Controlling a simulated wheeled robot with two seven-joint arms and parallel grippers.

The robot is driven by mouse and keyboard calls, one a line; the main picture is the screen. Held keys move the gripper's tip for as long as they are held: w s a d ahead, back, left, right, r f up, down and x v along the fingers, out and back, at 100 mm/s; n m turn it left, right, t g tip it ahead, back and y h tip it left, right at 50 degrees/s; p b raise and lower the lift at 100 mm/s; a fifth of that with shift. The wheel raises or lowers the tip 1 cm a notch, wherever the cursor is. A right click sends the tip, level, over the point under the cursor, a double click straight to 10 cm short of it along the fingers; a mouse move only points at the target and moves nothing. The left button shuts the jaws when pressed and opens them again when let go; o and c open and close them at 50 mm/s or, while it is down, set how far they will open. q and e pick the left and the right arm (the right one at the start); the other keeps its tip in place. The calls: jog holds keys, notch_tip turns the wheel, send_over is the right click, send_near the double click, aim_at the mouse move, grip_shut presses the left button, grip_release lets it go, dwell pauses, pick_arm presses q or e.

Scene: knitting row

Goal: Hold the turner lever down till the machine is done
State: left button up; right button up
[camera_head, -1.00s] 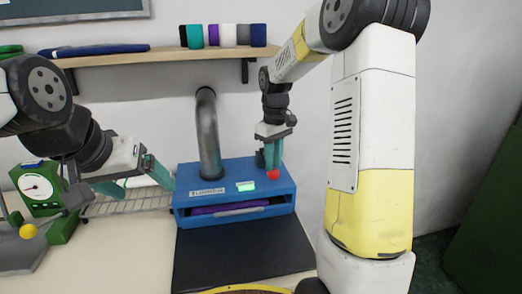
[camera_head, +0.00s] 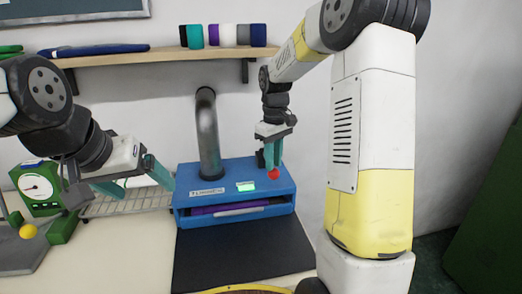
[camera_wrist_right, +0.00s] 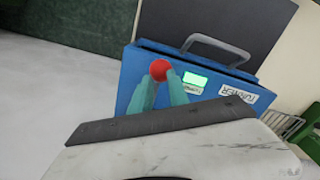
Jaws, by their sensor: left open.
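The turner machine (camera_head: 235,178) is a blue box with a grey bent pipe (camera_head: 208,135) and a lit green display (camera_head: 246,186). Purple material (camera_head: 216,209) shows in its front slot. The red lever knob (camera_head: 273,174) is at its right; it also shows in the right wrist view (camera_wrist_right: 159,69). My right gripper (camera_head: 271,166) points down with its teal fingertips at the knob. I cannot tell how firmly they touch it or how far apart they are. The lever's shaft is hidden. My left gripper (camera_head: 147,191) is open and empty, left of the machine.
A dark mat (camera_head: 240,252) lies in front of the machine. A wire rack (camera_head: 130,203) is behind my left gripper. A green device with a dial (camera_head: 38,188) and a yellow ball (camera_head: 28,231) are at far left. A shelf (camera_head: 165,56) holds coloured rolls above.

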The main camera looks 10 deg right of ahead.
notch_tip(320, 180, up, 13)
dwell(1.3)
jog(key=s+a+f+m+t+y, duration=0.2)
jog(key=s+m+t, duration=0.3)
jog(key=s, duration=1.8)
jog(key=shift+s+m+t, duration=0.35)
jog(key=shift+m+t, duration=0.05)
jog(key=shift+t, duration=0.2)
